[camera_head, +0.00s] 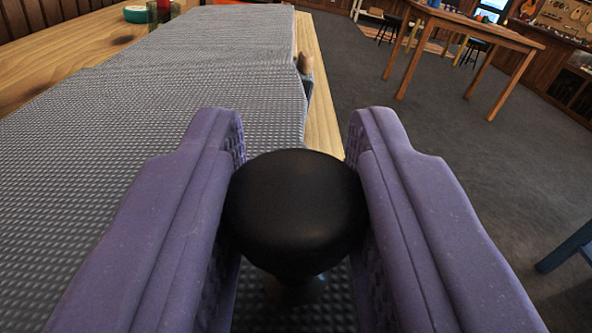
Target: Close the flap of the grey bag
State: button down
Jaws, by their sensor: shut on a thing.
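My gripper (297,140) has two purple fingers, one on each side of a round black knob (295,205). The gripper is shut on the knob, whose narrower stem shows below its head. Grey textured fabric (190,85), apparently the grey bag, lies stretched along a wooden table and runs away from me. Similar dark grey fabric shows below the knob. I cannot tell which part is the flap, or whether it is open. The fingers and the knob hide the near part of the fabric.
Bare wood of the table (322,115) shows along its right edge. A small tan peg-like thing (305,65) stands by the fabric's right side. A green round thing (136,14) sits far left. Another wooden table (465,22) stands beyond open dark floor (430,140).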

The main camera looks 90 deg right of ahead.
aim_at(308, 303)
jog(key=shift+s+d+f+m, duration=0.1)
jog(key=shift+s+f+m, duration=0.1)
jog(key=shift+f+m, duration=0.35)
jog(key=shift+s+a+f+m, duration=0.15)
jog(key=shift+f+m, duration=0.1)
jog(key=shift+f, duration=0.65)
jog(key=shift+s+d+f+m, duration=0.2)
jog(key=shift+f+m, duration=0.2)
jog(key=shift+f, duration=0.3)
jog(key=c, duration=0.8)
grip_release()
jog(key=shift+f, duration=0.1)
jog(key=shift+a, duration=0.3)
jog(key=a, duration=0.2)
jog(key=s+a+p, duration=0.1)
jog(key=a, duration=0.1)
jog(key=a+p, duration=0.1)
jog(key=a, duration=0.2)
jog(key=shift+s+a, duration=0.1)
jog(key=shift+s, duration=0.2)
